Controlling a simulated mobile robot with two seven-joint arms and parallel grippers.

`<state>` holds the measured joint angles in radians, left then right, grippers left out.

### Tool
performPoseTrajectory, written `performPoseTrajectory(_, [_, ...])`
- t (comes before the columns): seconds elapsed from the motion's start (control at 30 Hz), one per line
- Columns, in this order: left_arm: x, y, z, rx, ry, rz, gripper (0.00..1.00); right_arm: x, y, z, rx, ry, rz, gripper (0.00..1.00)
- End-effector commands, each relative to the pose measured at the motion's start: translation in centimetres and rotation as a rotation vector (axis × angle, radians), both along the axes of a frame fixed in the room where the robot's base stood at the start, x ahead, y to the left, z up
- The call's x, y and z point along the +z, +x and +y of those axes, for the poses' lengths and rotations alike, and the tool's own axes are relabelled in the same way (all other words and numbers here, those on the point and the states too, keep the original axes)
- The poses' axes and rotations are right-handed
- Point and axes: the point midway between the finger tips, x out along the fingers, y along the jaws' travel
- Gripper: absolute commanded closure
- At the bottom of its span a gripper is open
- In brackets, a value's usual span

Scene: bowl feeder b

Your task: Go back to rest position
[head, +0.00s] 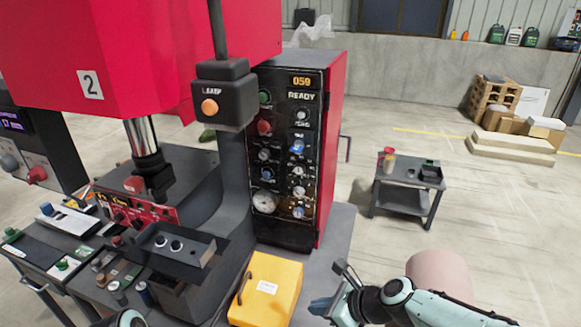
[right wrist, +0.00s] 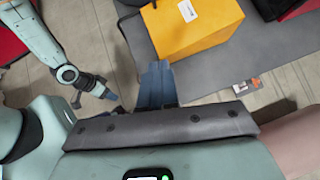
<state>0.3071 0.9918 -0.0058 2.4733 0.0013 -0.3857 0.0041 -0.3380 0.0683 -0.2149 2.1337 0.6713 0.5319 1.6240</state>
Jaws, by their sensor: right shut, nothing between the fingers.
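My right gripper (head: 322,306) is at the lower right of the head view, beside the yellow box. Its blue fingers are shut with nothing between them. They also show in the right wrist view (right wrist: 156,78), pointing toward the grey surface near the yellow box. My left arm shows at the left of the right wrist view, with its gripper (right wrist: 112,96) small over the floor. Its fingers are too small to read. Only a bit of my left arm shows at the bottom edge of the head view.
The yellow box (head: 268,285) stands in front of the red machine with its control panel (head: 283,150). A black button box (head: 224,95) hangs before it. Open floor lies to the right, around a small grey table (head: 405,176). Pallets and cartons stand farther back.

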Motion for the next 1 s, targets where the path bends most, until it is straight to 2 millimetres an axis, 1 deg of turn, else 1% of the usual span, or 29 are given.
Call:
performPoseTrajectory(0.03, [0.0, 0.0, 0.0, 0.0, 0.0, 0.0, 0.57, 0.0, 0.0, 0.0, 0.0, 0.0, 0.0, 1.0])
performPoseTrajectory(0.07, [0.0, 0.0, 0.0, 0.0, 0.0, 0.0, 0.57, -1.9, 0.0, -0.4, 0.022, -0.046, 0.001, 1.0])
performPoseTrajectory(0.1, [0.0, 0.0, 0.0, 0.0, 0.0, 0.0, 0.57, -4.3, 0.0, -1.0, 0.06, -0.112, -0.011, 1.0])
performPoseTrajectory(0.17, [0.0, 0.0, 0.0, 0.0, 0.0, 0.0, 0.57, -7.5, -0.1, -1.9, 0.124, -0.203, -0.033, 1.0])
performPoseTrajectory(0.2, [0.0, 0.0, 0.0, 0.0, 0.0, 0.0, 0.57, -9.7, -0.3, -2.5, 0.174, -0.264, -0.046, 1.0])
performPoseTrajectory(0.27, [0.0, 0.0, 0.0, 0.0, 0.0, -0.001, 0.57, -13.1, -0.9, -3.5, 0.263, -0.353, -0.065, 1.0])
performPoseTrajectory(0.3, [0.0, 0.0, 0.0, 0.001, 0.0, -0.001, 0.57, -15.4, -1.5, -4.2, 0.333, -0.41, -0.077, 1.0])
performPoseTrajectory(0.33, [0.0, 0.0, 0.0, 0.001, 0.0, -0.001, 0.57, -17.3, -2.1, -4.8, 0.391, -0.453, -0.087, 1.0])
performPoseTrajectory(0.37, [0.0, 0.0, 0.0, 0.001, 0.0, -0.001, 0.57, -19.2, -2.8, -5.4, 0.456, -0.494, -0.096, 1.0])
performPoseTrajectory(0.4, [0.0, 0.0, 0.0, 0.001, 0.0, -0.001, 0.57, -21.8, -3.9, -6.1, 0.552, -0.547, -0.113, 1.0])
performPoseTrajectory(0.47, [0.0, 0.0, 0.0, 0.001, 0.0, -0.001, 0.57, -25.7, -6.2, -7.0, 0.72, -0.61, -0.144, 1.0])
performPoseTrajectory(0.5, [0.0, 0.0, 0.0, 0.001, 0.0, -0.001, 0.57, -28.2, -7.9, -7.5, 0.841, -0.64, -0.171, 1.0])
performPoseTrajectory(0.57, [0.0, 0.0, 0.0, 0.0, 0.0, 0.0, 0.57, -31.4, -10.7, -7.8, 1.022, -0.663, -0.225, 1.0])
performPoseTrajectory(0.6, [0.0, 0.0, 0.0, 0.0, 0.0, 0.0, 0.57, -33.2, -12.5, -7.8, 1.133, -0.668, -0.27, 1.0])
performPoseTrajectory(0.7, [0.0, 0.0, 0.0, 0.0, 0.0, 0.0, 0.57, -36.2, -16.2, -7.2, 1.353, -0.652, -0.387, 1.0])
performPoseTrajectory(0.8, [0.0, 0.0, 0.0, 0.0, 0.0, 0.0, 0.57, -37.7, -18.6, -6.4, 1.486, -0.631, -0.487, 1.0])
performPoseTrajectory(0.9, [0.0, 0.0, 0.0, 0.0, 0.0, 0.0, 0.57, -38.3, -19.9, -5.9, 1.552, -0.618, -0.549, 1.0])
performPoseTrajectory(1.0, [0.0, 0.0, 0.0, 0.0, 0.0, 0.0, 0.57, -38.5, -20.1, -5.7, 1.573, -0.618, -0.571, 1.0])
